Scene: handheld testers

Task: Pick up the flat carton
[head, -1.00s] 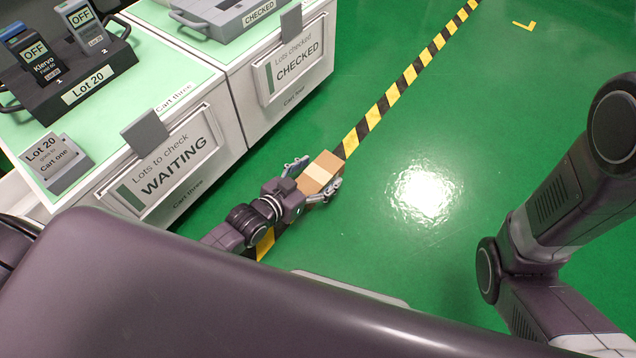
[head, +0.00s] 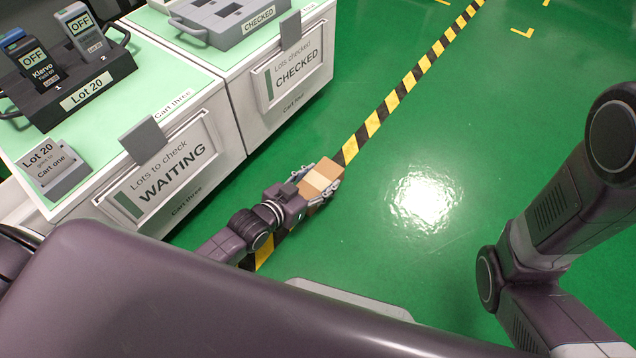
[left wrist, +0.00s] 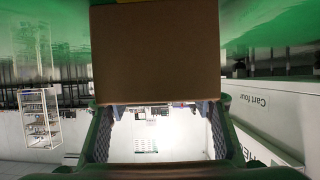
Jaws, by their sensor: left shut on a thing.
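The flat carton (head: 321,180) is a small brown box with a paler tape band, over the striped floor line in the head view. My left gripper (head: 318,187) is shut on it, with a finger on either side. In the left wrist view the carton (left wrist: 156,52) fills the upper middle, between the two fingers (left wrist: 157,125) of my left gripper. The head view does not show clearly whether the carton touches the floor. My right arm shows at the right of the head view, but its gripper is out of view.
The waiting cart (head: 215,98) stands at the left with the Lot 20 tray (head: 88,92) of testers and a Cart one sign (head: 52,166). The checked cart (head: 318,50) adjoins it with a grey tray (head: 228,22). Green floor (head: 400,270) is clear to the right.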

